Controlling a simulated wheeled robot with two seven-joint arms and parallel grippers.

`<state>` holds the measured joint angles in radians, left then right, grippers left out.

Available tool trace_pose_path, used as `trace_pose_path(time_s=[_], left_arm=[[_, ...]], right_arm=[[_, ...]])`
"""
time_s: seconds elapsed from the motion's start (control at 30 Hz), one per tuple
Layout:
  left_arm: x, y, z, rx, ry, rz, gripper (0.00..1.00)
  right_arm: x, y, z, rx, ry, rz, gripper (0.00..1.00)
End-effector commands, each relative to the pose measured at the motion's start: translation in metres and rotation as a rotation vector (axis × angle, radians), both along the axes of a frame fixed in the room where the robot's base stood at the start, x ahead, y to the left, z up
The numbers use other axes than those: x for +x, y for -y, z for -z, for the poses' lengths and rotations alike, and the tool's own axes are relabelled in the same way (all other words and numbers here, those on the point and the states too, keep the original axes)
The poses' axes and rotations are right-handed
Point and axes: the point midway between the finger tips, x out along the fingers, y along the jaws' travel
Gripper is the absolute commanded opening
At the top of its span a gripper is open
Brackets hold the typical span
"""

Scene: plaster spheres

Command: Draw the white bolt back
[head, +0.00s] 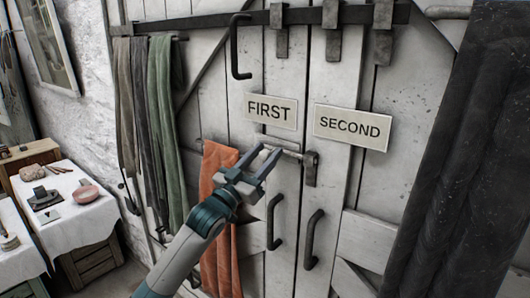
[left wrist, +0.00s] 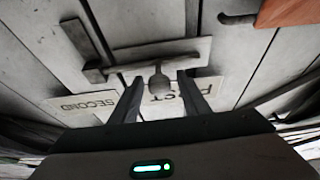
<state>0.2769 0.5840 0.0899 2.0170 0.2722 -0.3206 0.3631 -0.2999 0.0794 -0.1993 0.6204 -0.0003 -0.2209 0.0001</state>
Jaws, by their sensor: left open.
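The white bolt (head: 287,150) lies across the pale double door, below the FIRST sign. Its bar reaches right to a dark upright catch (head: 310,169) at the door seam. My left gripper (head: 267,153) is in front of the bolt's left part, with its fingers apart and partly covering it. In the left wrist view, the bolt's plate (left wrist: 188,48) is beyond the fingers, and its rounded knob (left wrist: 159,83) appears between the two open fingers (left wrist: 159,77). I cannot tell whether either finger touches the knob. My right gripper is out of view.
The FIRST sign (head: 270,111) and SECOND sign (head: 350,127) are on the door. Dark handles (head: 274,222) and (head: 313,240) stick out below. An orange cloth (head: 218,165) hangs left of the gripper. A cloth-covered table (head: 75,225) stands at far left.

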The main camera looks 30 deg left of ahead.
Motion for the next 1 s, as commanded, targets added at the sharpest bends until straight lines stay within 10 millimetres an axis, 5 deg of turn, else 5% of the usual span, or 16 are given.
trace_pose_path(time_s=[0.23, 0.43, 0.67, 1.0], left_arm=[[0.0, 0.0, 0.0, 0.0, 0.001, 0.0, 0.42], [0.0, 0.0, 0.0, 0.0, 0.001, 0.0, 0.0], [0.001, -0.006, 0.0, 0.003, 0.0, -0.001, 0.0], [0.005, -0.056, 0.001, 0.004, 0.0, -0.002, 0.0]], right_arm=[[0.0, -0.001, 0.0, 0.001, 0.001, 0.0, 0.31], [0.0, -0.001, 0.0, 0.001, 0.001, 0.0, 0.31], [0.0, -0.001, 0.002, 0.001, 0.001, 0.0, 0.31], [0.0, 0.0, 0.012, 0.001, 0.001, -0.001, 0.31]])
